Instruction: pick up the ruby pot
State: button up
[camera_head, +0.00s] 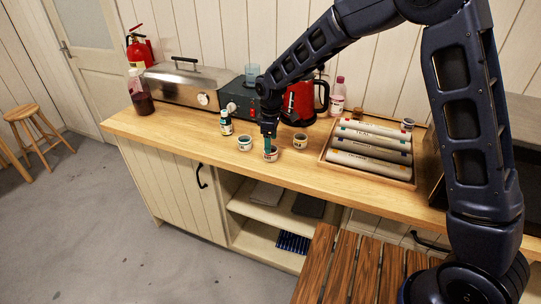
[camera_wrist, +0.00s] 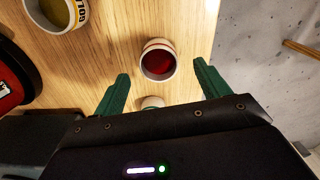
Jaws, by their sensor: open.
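The ruby pot (camera_wrist: 158,62) is a small white open cup with deep red contents and a reddish band. It stands upright on the wooden counter, in the upper middle of the wrist view. In the head view the ruby pot (camera_head: 271,156) shows just below my gripper (camera_head: 268,145), which partly covers it. My gripper is open, pointing down, its green fingers apart. In the wrist view the pot lies between the two fingertip lines, slightly beyond the fingertips. I cannot tell whether the fingers reach down beside it. Nothing is held.
A gold-labelled pot (camera_wrist: 55,12) shows at the wrist view's upper left. Other pots stand left (camera_head: 245,144) and right (camera_head: 300,142) of my gripper, with a small bottle (camera_head: 226,122) further left. A wooden tray of rolls (camera_head: 332,159) is to the right. The counter's front edge is close.

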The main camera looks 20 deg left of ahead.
jog(key=shift+a+f, duration=0.2)
jog(key=shift+f, duration=1.25)
jog(key=shift+a+f, duration=0.15)
jog(key=shift+f, duration=1.25)
jog(key=shift+w, duration=0.1)
jog(key=c, duration=1.1)
jog(key=shift+r, duration=0.15)
notch_tip(320, 180, up, 20)
jog(key=shift+f, duration=0.1)
